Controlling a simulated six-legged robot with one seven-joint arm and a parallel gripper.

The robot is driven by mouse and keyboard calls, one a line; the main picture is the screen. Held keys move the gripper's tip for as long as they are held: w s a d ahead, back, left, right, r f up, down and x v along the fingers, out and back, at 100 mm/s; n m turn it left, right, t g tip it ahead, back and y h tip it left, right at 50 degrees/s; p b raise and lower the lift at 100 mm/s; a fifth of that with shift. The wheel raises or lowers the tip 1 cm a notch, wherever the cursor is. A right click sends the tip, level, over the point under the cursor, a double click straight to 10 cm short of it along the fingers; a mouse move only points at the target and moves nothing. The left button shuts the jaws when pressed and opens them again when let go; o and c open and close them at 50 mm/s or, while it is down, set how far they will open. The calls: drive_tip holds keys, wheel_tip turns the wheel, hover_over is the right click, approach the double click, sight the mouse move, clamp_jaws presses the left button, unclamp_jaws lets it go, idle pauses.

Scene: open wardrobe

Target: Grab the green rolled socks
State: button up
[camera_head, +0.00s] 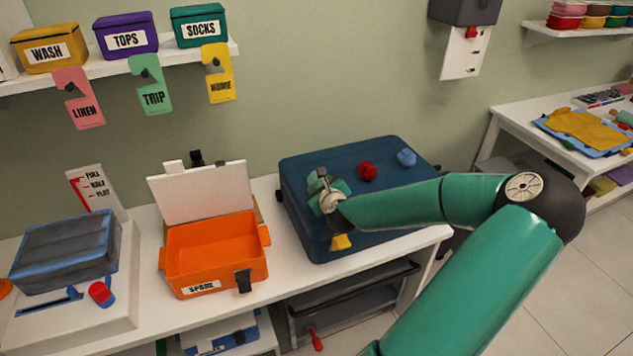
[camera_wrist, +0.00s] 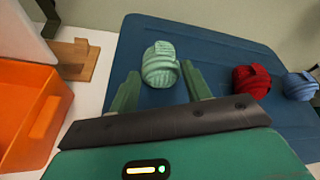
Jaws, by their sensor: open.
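The green rolled socks (camera_wrist: 160,64) lie on the dark blue suitcase (camera_wrist: 215,38), a pale green ribbed bundle. In the wrist view they sit just beyond and between the two fingertips of my gripper (camera_wrist: 161,82). My gripper is open, with one green finger on each side of the line to the socks. Whether a finger touches them I cannot tell. In the head view my gripper (camera_head: 327,192) is over the left part of the suitcase (camera_head: 300,165), and my wrist hides most of the socks there.
Red rolled socks (camera_head: 367,170) and blue rolled socks (camera_head: 406,157) lie to the right on the suitcase. A yellow item (camera_head: 341,241) is at its front edge. An open orange box (camera_head: 215,255) stands to the left. A wall shelf (camera_head: 120,66) holds labelled boxes.

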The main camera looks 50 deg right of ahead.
sight(315, 180)
drive_tip(key=x, duration=0.5)
drive_tip(key=shift+w+d, duration=0.15)
drive_tip(key=shift+w, duration=0.2)
drive_tip(key=shift+c, duration=0.2)
drive_tip(key=c, duration=0.6)
